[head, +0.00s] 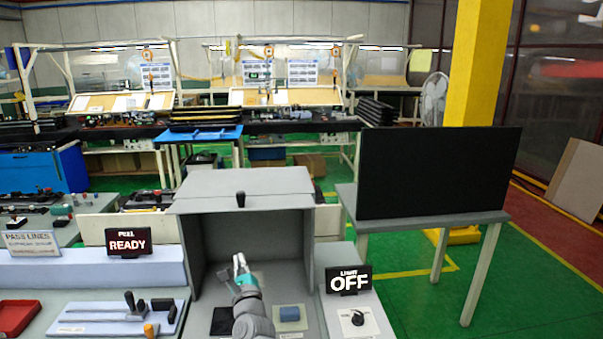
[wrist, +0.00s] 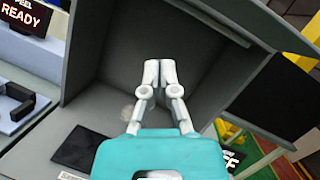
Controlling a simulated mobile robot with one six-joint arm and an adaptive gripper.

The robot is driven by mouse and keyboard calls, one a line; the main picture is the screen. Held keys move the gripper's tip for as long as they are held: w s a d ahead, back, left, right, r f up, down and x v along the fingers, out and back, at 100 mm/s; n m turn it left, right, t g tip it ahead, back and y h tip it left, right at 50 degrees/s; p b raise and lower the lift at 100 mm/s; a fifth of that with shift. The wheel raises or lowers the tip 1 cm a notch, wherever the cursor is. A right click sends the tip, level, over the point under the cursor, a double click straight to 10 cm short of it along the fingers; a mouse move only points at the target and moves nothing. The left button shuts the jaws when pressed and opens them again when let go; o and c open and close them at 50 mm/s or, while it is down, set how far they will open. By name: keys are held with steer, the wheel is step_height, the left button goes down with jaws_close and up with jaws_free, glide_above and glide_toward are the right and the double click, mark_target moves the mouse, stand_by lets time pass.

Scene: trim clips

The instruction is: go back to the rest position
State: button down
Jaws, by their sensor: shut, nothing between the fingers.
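My gripper (head: 240,262) is at the mouth of the grey open-fronted box (head: 255,185), above its floor. In the wrist view my gripper (wrist: 160,72) has its pale fingers together, with nothing between them, pointing at the inside of the box (wrist: 190,30). My teal gripper body and grey arm come up from the bottom of the head view and hide part of the box floor. No mark for a rest position shows.
Signs reading READY (head: 128,242) and OFF (head: 348,281) flank the box. A red tray (head: 18,317) and a fixture with handles (head: 125,312) lie left. A black panel (head: 430,172) stands right.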

steer(key=w+d+f+n+g+h, duration=0.1)
steer(key=d+f+n+g, duration=1.1)
steer(key=f+n, duration=0.5)
steer(key=s+d+f+n+g+h, duration=0.2)
steer(key=s+d+n, duration=0.1)
steer(key=d, duration=0.4)
steer(key=s+d+f+n+g+h, duration=0.2)
steer(key=s+d+n+g, duration=0.1)
steer(key=d, duration=0.4)
steer(key=s+d+f+n+g+h, duration=0.1)
steer(key=s+d+f+n+g, duration=0.1)
steer(key=s+d, duration=0.3)
steer(key=shift+d+f+n+h, duration=0.1)
steer(key=shift+d+n+h, duration=0.4)
steer(key=shift+d, duration=0.4)
steer(key=shift+s+d+g, duration=0.2)
steer(key=shift+s+g, duration=0.05)
steer(key=shift+g, duration=0.05)
